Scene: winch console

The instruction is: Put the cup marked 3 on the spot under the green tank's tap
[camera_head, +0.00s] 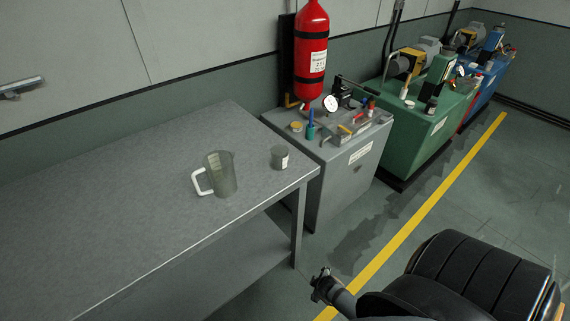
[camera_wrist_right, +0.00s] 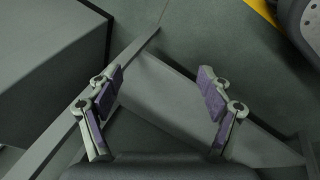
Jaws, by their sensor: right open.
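A small grey cup (camera_head: 279,158) with a white label stands upright near the right end of the grey table; the mark on its label is too small to read. The green tank (camera_head: 430,128) stands on the floor at the upper right, beyond a grey tank. I cannot make out its tap or the spot under it. My right gripper (camera_wrist_right: 160,78) is open and empty in the right wrist view, above grey flat surfaces and the floor. No cup shows between its fingers. My left gripper is not in view.
A clear jug (camera_head: 220,174) with a white handle stands left of the cup on the table (camera_head: 110,200). A red extinguisher (camera_head: 311,50) hangs above the grey tank (camera_head: 345,180). A black padded seat (camera_head: 470,280) is at lower right. Floor around the yellow line (camera_head: 430,213) is clear.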

